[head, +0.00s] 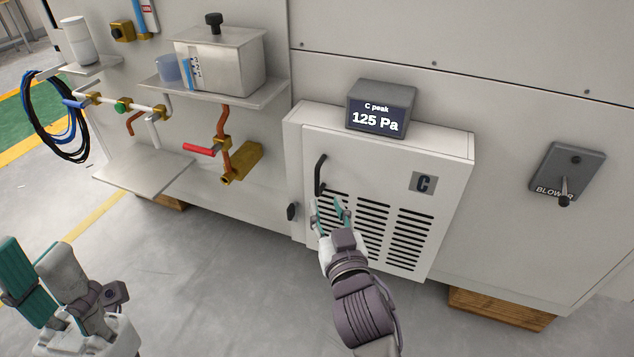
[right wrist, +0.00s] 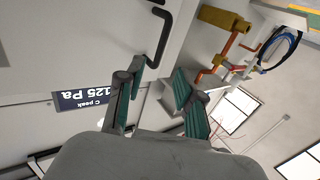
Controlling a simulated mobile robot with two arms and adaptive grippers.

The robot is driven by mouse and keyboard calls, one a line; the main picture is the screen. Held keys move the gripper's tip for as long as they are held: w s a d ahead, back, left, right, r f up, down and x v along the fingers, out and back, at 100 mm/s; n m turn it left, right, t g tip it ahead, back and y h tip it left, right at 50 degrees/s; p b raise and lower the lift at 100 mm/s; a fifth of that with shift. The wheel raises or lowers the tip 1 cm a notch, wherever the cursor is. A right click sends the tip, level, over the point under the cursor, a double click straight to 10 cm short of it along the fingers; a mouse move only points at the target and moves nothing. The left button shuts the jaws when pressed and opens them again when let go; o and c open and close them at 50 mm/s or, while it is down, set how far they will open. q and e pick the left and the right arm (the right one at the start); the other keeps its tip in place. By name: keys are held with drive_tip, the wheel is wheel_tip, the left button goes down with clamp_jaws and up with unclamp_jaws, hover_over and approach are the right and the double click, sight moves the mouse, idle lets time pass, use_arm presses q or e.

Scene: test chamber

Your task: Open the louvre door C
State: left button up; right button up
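The louvre door C (head: 450,150) is a white panel with dark slots and a grey "C" label. It looks shut in its frame. Its black bar handle (head: 320,175) stands upright near the left edge; it also shows in the right wrist view (right wrist: 161,40). My right gripper (head: 331,207) is open and empty just below the handle, in front of the slots. In the right wrist view its fingers are spread, with the handle beyond the tips. My left gripper (head: 38,262) is at the lower left, fingers apart and empty, far from the door.
A display (head: 380,108) reading "C peak 125 Pa" sits on top of the door housing. A black knob (head: 292,211) is left of the door. A red-handled valve (head: 200,150) and a shelf (head: 145,170) stick out further left. A blower switch (head: 568,175) is at right.

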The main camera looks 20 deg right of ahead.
sight(317, 181)
drive_tip(key=w+b, duration=0.2)
drive_tip(key=w, duration=0.7)
drive_tip(key=shift+w+d, duration=0.2)
clamp_jaws()
